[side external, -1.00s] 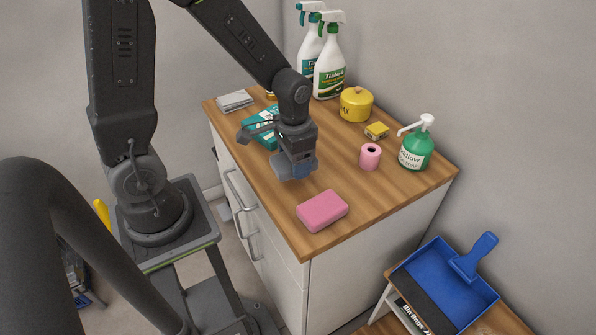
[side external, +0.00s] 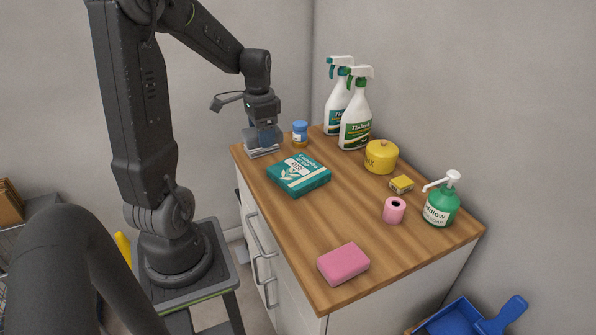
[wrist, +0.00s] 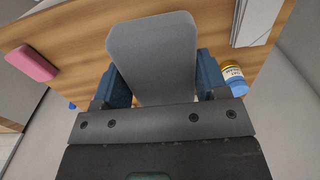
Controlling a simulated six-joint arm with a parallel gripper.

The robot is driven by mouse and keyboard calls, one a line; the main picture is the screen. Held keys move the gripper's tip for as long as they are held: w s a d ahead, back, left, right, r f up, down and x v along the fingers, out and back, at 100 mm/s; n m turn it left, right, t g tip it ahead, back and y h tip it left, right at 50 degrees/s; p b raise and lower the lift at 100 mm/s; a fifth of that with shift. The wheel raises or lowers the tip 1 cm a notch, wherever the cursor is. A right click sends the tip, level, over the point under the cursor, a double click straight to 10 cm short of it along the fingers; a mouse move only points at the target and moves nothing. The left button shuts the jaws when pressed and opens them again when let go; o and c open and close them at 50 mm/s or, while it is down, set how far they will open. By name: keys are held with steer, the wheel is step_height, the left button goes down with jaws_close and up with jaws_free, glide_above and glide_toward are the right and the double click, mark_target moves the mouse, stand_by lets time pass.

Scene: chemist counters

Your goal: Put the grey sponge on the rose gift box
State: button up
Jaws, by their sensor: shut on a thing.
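The grey sponge (wrist: 152,55) is a flat slab seen between my two blue fingertips in the wrist view. My gripper (wrist: 166,82) is shut on it. In the side view my gripper (side external: 262,138) hangs over the back left corner of the counter, just above or in front of a pale flat stack; I cannot tell whether they touch. The rose gift box (side external: 343,264) is a pink rounded block on the front corner of the wooden counter, clear of my gripper, with a bare top. It also shows at the left of the wrist view (wrist: 32,63).
The pale stack (side external: 267,153), blue-capped jar (side external: 300,134) and teal box (side external: 299,174) are near my gripper. Spray bottles (side external: 356,118), a yellow tin (side external: 381,157), a small yellow box (side external: 401,184), a pink roll (side external: 394,210) and a green pump bottle (side external: 441,204) line the right side.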

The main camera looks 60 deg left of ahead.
steer(key=a, duration=0.4)
glide_above(299, 170)
step_height(299, 170, down, 6)
steer(key=shift+f, duration=2.15)
steer(key=shift+f, duration=0.1)
steer(key=o, duration=0.9)
